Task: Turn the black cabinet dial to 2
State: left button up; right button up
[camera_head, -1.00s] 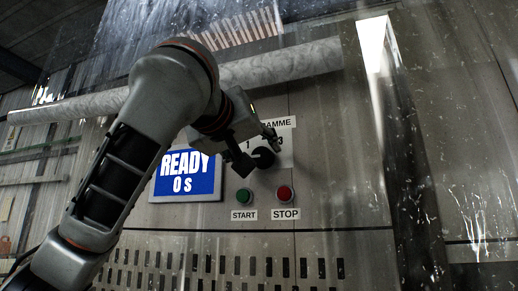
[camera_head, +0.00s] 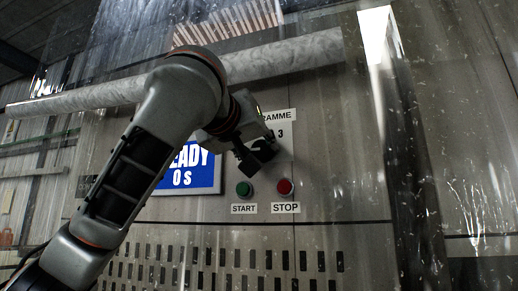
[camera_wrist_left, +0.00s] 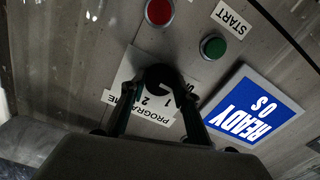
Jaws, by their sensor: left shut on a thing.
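The black dial (camera_wrist_left: 160,76) sits on the white PROGRAMME plate (camera_wrist_left: 130,72) on the cabinet front. In the left wrist view the plate is upside down, with the numbers 1 and 2 readable beside the dial. My left gripper (camera_wrist_left: 157,97) is shut on the dial, with a finger on either side of it. In the head view my left gripper (camera_head: 256,154) covers most of the dial and part of the plate (camera_head: 282,128), where a 3 shows. Which number the dial points to cannot be told. My right gripper is not in view.
Below the dial are the green START button (camera_head: 244,189) and the red STOP button (camera_head: 284,187). A blue screen (camera_head: 190,172) reading READY 0 S is partly behind my left arm. A large pale pipe (camera_head: 285,58) runs above, and a transparent sheet hangs at the right.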

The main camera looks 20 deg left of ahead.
pick_arm(q)
jog(key=m+b, duration=0.1)
jog(key=m, duration=0.1)
jog(key=shift+m, duration=0.4)
jog(key=m, duration=0.3)
jog(key=shift+m, duration=0.4)
jog(key=m, duration=0.6)
jog(key=shift+r+p, duration=0.15)
jog(key=shift+p, duration=0.2)
jog(key=shift+m+p, duration=0.45)
jog(key=shift+m, duration=1.95)
jog(key=o, duration=1.1)
jog(key=shift+s, duration=0.1)
